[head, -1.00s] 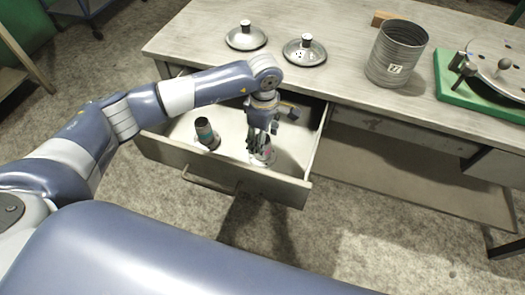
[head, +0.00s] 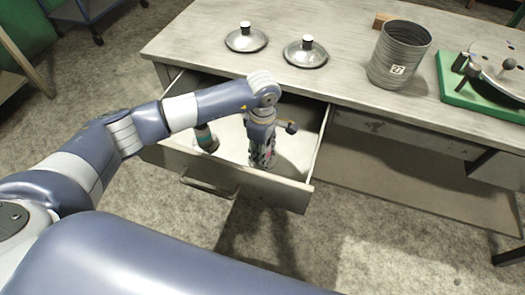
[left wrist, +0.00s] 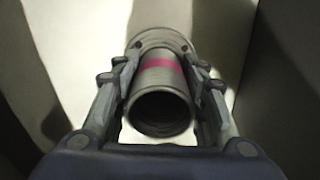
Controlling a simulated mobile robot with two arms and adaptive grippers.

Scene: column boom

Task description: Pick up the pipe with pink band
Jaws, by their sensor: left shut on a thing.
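The pipe with pink band (left wrist: 160,79) stands between the fingers of my left gripper in the left wrist view, its open end facing the camera and a flange at its far end. My left gripper (left wrist: 165,85) is shut on it from both sides. In the head view my left gripper (head: 262,150) is down inside the open drawer, and the pipe is mostly hidden by the fingers. My right gripper is not in view.
The open drawer (head: 295,190) also holds a pipe with a teal band (head: 206,138) to the left. On the table (head: 190,45) stand two lids (head: 246,38) (head: 306,53), a grey can (head: 398,58) and a green-based fixture (head: 485,95).

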